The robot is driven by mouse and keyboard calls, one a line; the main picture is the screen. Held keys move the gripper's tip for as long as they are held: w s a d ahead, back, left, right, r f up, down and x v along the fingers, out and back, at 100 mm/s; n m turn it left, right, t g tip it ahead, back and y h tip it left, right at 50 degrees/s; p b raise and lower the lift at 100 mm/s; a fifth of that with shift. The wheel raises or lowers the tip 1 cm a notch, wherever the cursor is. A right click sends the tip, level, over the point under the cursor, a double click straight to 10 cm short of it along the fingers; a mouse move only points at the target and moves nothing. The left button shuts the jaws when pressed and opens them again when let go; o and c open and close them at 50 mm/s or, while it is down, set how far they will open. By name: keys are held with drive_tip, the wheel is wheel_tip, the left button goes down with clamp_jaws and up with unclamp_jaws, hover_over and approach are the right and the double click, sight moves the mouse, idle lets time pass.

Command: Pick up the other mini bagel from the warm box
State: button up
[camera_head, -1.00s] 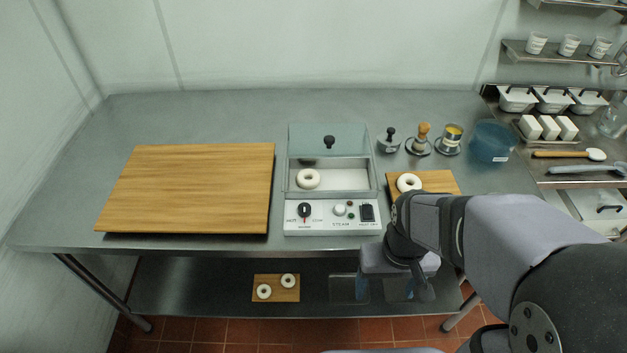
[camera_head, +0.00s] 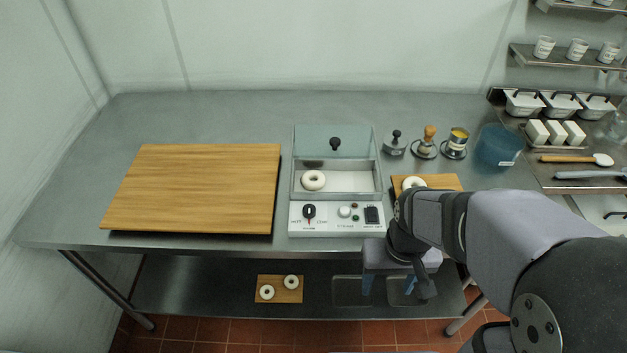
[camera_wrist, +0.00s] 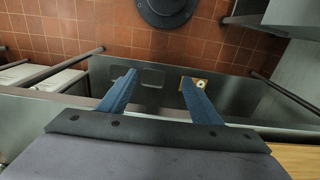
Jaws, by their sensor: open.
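A white mini bagel (camera_head: 313,180) lies at the left inside the warm box (camera_head: 336,218), a metal box with a glass lid and a front panel of knobs. The lid (camera_head: 334,143) has a black knob and stands raised at the back; the bagel shows clearly. Another bagel (camera_head: 414,184) lies on a small wooden board (camera_head: 440,182) right of the box, partly hidden by my arm. My gripper (camera_head: 388,290) is in front of the table edge, below and right of the box. In the wrist view my gripper's blue fingers (camera_wrist: 160,88) are apart with nothing between them.
A large wooden board (camera_head: 195,188) covers the table's left. A lower shelf (camera_head: 220,290) holds a small board (camera_head: 280,296) with two bagels. Stampers (camera_head: 424,148), a tin (camera_head: 455,142) and a blue tub (camera_head: 498,146) stand behind the right board.

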drive_tip(key=w+a+r+n+t, duration=0.15)
drive_tip(key=w+a, duration=0.25)
drive_tip(key=w, duration=1.1)
drive_tip(key=t+y, duration=0.1)
drive_tip(key=t, duration=0.2)
approach(314, 176)
drive_tip(key=shift+n, duration=0.35)
drive_tip(key=shift+s+p+x, duration=0.2)
drive_tip(key=shift+p+x, duration=0.7)
drive_tip(key=shift+x, duration=1)
drive_tip(key=shift+s+p+x, duration=0.25)
drive_tip(key=shift+p+x, duration=0.6)
drive_tip(key=shift+x, duration=1.05)
drive_tip(key=shift+f, duration=0.15)
drive_tip(key=c, duration=0.7)
